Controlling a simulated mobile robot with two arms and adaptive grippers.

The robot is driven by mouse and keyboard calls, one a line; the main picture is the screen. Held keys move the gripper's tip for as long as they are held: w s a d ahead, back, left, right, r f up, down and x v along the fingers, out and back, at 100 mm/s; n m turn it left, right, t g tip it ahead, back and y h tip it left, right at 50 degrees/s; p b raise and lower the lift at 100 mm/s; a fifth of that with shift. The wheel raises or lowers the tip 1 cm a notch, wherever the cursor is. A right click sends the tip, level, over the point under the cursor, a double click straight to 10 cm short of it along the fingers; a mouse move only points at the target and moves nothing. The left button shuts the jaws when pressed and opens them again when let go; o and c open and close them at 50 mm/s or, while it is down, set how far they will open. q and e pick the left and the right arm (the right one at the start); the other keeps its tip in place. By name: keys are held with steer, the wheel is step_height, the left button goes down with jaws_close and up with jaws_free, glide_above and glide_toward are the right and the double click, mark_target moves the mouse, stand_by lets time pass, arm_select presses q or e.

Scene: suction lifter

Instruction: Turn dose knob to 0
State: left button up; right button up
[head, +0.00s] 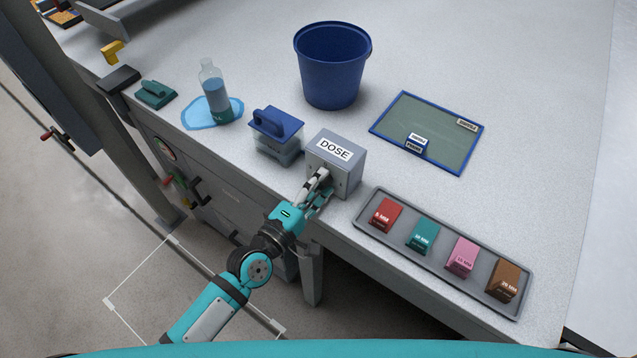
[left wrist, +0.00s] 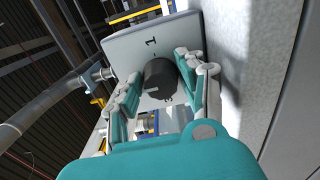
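The grey dose box (head: 336,161) with its white DOSE label stands at the table's front edge in the head view. Its knob is hidden there behind my left gripper (head: 319,190). In the left wrist view, the dark round knob (left wrist: 160,78) sits on the box's pale front panel (left wrist: 170,38), with a mark "1" above it. My left gripper (left wrist: 160,85) has one finger on each side of the knob. A narrow gap shows at the left finger; the right finger is very close, and contact there is unclear. My right gripper is not in view.
A clear container with a blue lid (head: 276,125) stands left of the box. A grey tray (head: 385,243) with several coloured blocks lies to the right. Behind are a blue bucket (head: 331,70), a green board (head: 410,128) and a bottle (head: 214,90) on a blue puddle.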

arm_select(q)
steer(key=o, duration=0.3)
steer(key=shift+s, duration=0.1)
steer(key=v, duration=1.2)
